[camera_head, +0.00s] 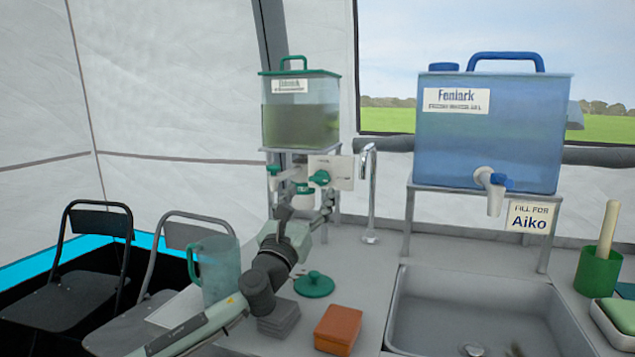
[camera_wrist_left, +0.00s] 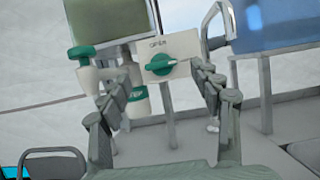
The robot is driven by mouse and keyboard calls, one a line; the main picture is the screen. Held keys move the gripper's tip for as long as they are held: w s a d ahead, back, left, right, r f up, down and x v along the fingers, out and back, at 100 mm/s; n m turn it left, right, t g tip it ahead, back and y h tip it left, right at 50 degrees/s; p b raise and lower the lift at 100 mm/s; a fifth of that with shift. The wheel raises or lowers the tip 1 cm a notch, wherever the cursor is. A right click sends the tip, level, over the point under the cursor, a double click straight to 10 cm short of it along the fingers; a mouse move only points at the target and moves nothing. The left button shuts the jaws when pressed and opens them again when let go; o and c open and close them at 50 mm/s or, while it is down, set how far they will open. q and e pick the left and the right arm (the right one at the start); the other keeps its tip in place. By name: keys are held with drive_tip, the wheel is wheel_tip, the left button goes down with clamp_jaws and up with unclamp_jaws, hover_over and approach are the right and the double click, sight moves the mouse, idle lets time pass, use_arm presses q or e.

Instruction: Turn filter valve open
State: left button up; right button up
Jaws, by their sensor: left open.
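The filter valve is a green knob (camera_head: 320,178) on a white plate (camera_head: 345,172), below a green-lidded tank (camera_head: 300,125) of murky water. My left gripper (camera_head: 306,197) is open just below and in front of it. In the left wrist view the green knob (camera_wrist_left: 164,65) shows between my two open fingers (camera_wrist_left: 160,78), with its handle roughly level. The fingers appear apart from the knob; the exact gap is hard to tell. A white tap with a green top (camera_wrist_left: 82,52) and a green-banded white cylinder (camera_wrist_left: 137,103) sit to its left. My right gripper is out of view.
A clear jug (camera_head: 218,272), a green lid (camera_head: 314,285) and an orange block (camera_head: 338,330) are on the counter near my left arm. A metal faucet (camera_head: 369,195) stands right of the valve, behind the sink (camera_head: 400,300). A blue water tank (camera_head: 490,140) stands on a rack.

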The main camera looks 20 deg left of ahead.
sight(319, 181)
use_arm(q)
drive_tip(key=x, duration=0.3)
drive_tip(key=shift+w, duration=0.2)
drive_tip(key=shift+x, duration=0.85)
drive_tip(key=shift+w, duration=0.25)
drive_tip(key=c, duration=1.2)
drive_tip(key=shift+o, duration=0.2)
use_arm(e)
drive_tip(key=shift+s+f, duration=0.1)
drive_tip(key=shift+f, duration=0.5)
